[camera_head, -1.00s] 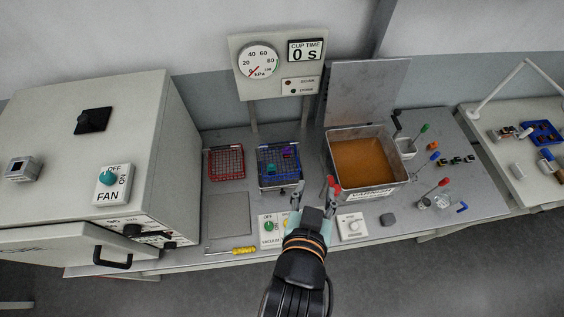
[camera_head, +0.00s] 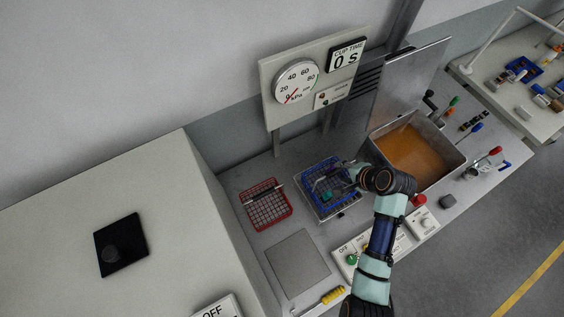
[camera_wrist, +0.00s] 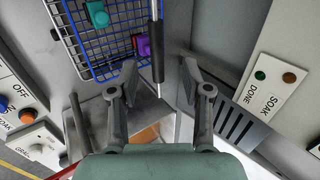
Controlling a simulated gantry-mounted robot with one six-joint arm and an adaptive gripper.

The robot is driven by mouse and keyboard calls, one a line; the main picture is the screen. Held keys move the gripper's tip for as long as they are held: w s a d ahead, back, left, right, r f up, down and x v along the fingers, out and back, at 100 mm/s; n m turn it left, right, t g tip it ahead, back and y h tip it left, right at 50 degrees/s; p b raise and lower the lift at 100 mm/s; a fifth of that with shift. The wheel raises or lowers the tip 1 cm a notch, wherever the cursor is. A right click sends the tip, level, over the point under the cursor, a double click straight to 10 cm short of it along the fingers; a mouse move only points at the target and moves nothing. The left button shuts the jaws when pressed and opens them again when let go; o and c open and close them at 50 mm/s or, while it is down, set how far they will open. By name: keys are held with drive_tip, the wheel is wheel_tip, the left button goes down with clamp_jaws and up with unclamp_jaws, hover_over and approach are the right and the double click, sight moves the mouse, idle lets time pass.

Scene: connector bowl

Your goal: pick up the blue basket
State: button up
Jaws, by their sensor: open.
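The blue basket (camera_head: 318,198) is a wire-mesh basket on the bench, right of the red one. In the wrist view the blue basket (camera_wrist: 82,72) fills the upper left, with a teal piece (camera_wrist: 97,14) and a purple piece (camera_wrist: 143,46) in it. A thin upright rod with a black grip (camera_wrist: 158,66), seemingly its handle, shows at its right side. My gripper (camera_wrist: 155,82) is open, and the black grip appears between its fingers with gaps on both sides. Whether they are level in depth I cannot tell. In the head view my wrist partly hides the fingers and the basket's right side.
A red basket (camera_head: 263,221) stands at the left. A tank of orange liquid (camera_head: 415,150) stands close on the right, its lid raised. The gauge panel (camera_head: 314,82) rises behind. A grey plate (camera_head: 298,264) and switch boxes lie in front.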

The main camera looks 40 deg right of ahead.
sight(337, 171)
drive_tip(key=shift+s+d+f, duration=0.25)
drive_tip(key=shift+f, duration=0.25)
drive_tip(key=x, duration=0.6)
drive_tip(key=shift+w+d+f, duration=0.1)
drive_tip(key=shift+w+f, duration=0.05)
drive_tip(key=shift+w, duration=0.1)
clamp_jaws()
